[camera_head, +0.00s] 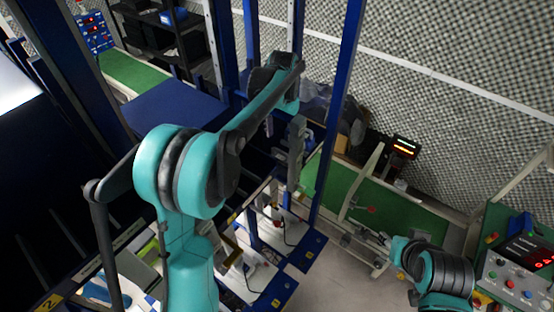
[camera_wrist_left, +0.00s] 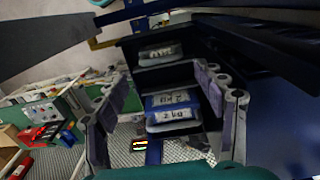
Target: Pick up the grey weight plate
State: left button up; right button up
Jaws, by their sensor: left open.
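In the left wrist view, a dark grey block with a white label (camera_wrist_left: 160,51) lies in an upper compartment of a dark rack; it may be the grey weight plate, but its label is too small to read. My left gripper (camera_wrist_left: 166,100) is open and empty, its two fingers apart in front of the rack. In the head view my left gripper (camera_head: 297,150) hangs beside a blue post, and no weight plate can be made out there. My right gripper (camera_head: 372,238) is small at the lower right, and its fingers are unclear.
Blue labelled blocks, one marked 2 kg (camera_wrist_left: 173,115), lie in the rack below the grey block. Blue posts (camera_head: 340,110) stand close to my left arm. A green conveyor (camera_head: 400,210) and a control panel (camera_head: 515,275) are at the right. Some floor is clear at the lower middle.

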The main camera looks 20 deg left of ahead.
pick_arm(q)
send_over(281, 157)
notch_tip(281, 157, down, 5)
jog(key=shift+s+a+f, duration=0.1)
jog(key=shift+a, duration=0.05)
jog(key=shift+f+p, duration=0.45)
jog(key=shift+f, duration=2.2)
jog(key=shift+r, duration=0.1)
jog(key=c, duration=1.3)
